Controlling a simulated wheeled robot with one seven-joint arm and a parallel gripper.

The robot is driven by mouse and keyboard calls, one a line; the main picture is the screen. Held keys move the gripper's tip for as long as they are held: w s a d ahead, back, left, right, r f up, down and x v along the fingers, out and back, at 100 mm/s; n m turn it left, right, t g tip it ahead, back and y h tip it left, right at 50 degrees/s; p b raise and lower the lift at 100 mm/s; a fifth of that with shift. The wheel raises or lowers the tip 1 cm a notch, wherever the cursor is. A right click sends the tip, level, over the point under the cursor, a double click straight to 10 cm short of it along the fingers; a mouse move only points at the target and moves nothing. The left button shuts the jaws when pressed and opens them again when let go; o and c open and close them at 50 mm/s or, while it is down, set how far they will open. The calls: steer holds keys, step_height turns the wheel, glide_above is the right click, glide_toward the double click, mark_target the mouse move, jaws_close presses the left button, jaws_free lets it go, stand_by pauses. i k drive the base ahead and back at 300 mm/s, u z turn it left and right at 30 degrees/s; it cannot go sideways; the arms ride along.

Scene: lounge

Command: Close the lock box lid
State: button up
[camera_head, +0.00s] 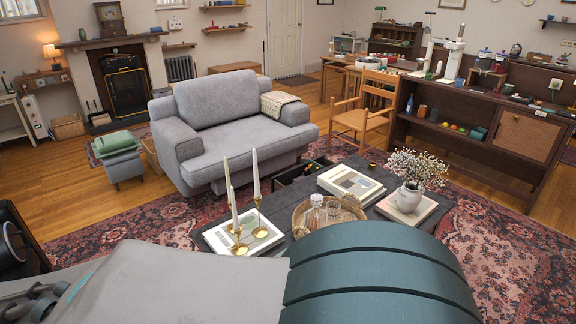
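I cannot make out a lock box or its lid for certain. A dark open box or drawer (291,181) shows at the far side of the low dark coffee table (383,212), close to the grey armchair, with small things inside. I cannot tell whether it is the lock box. Large grey and teal parts of my own arm fill the bottom of the view and hide the near part of the table. My gripper is not in view.
Brass candlesticks (238,246) with white candles, a round tray (297,214) with glassware, books (350,183) and a flower vase (408,196) crowd the table. A grey armchair (235,120) stands behind it. A wooden chair (370,112) and a long cabinet (470,145) are at right.

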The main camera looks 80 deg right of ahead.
mark_target(315, 170)
steer(key=z, duration=1.25)
steer(key=i, duration=3.7)
steer(key=z, duration=3.15)
